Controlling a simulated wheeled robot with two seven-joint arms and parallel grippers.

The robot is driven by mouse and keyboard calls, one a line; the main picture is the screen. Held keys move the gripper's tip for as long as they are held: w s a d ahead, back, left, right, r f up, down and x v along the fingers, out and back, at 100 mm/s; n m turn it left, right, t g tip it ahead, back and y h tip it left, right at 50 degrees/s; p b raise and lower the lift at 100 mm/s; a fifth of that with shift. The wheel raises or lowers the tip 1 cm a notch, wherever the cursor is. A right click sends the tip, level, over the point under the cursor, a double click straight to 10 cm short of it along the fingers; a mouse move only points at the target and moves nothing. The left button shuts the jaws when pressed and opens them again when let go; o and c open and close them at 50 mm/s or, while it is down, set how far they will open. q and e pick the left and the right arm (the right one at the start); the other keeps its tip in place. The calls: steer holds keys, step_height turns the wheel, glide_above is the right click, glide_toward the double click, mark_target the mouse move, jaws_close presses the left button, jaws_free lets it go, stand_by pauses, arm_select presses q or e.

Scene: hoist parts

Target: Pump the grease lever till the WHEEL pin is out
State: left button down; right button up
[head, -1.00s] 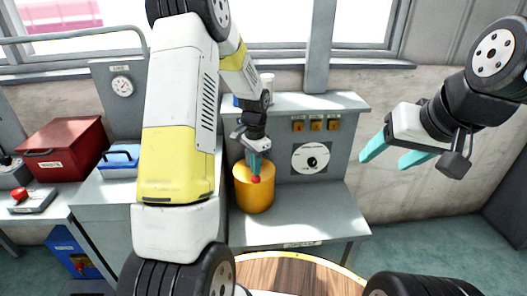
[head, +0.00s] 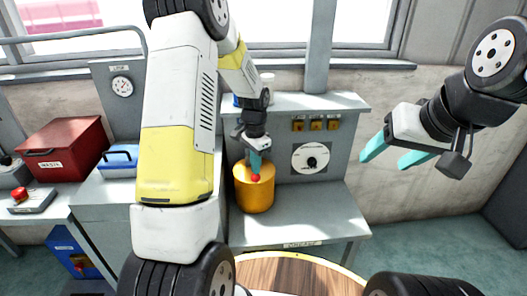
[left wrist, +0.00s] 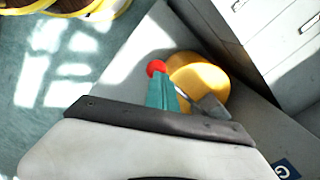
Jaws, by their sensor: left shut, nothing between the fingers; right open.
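The grease pump is an orange drum (head: 254,192) on the grey bench. Its lever ends in a red knob (head: 256,178); the knob also shows in the left wrist view (left wrist: 156,68). My left gripper (head: 254,168) is shut with its teal fingers right at the knob, nothing between them. I cannot tell whether the fingertips touch the knob. The drum (left wrist: 205,80) lies just behind the fingers in the left wrist view. My right gripper (head: 393,155) is open and empty, up in the air to the right. Three small orange tabs (head: 316,125) sit on the grey panel; I cannot read their labels.
A round dial plate (head: 310,158) is on the panel behind the bench (head: 300,215). A round wooden top (head: 290,275) is in front. The bench right of the drum is clear.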

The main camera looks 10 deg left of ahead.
arm_select(q)
steer(key=shift+s+r, duration=0.15)
steer(key=shift+r, duration=1.15)
steer(key=shift+s+r, duration=0.15)
steer(key=shift+r, duration=1.15)
steer(key=shift+w+a+f, duration=0.1)
steer(key=shift+w+f, duration=0.1)
steer(key=shift+f, duration=1.85)
steer(key=shift+w+f, duration=0.2)
steer(key=shift+f, duration=1.85)
steer(key=shift+r, duration=0.1)
steer(key=shift+s+r, duration=0.2)
steer(key=shift+r, duration=1.8)
steer(key=shift+s+r, duration=0.2)
steer(key=shift+r, duration=1.8)
steer(key=shift+f, duration=0.15)
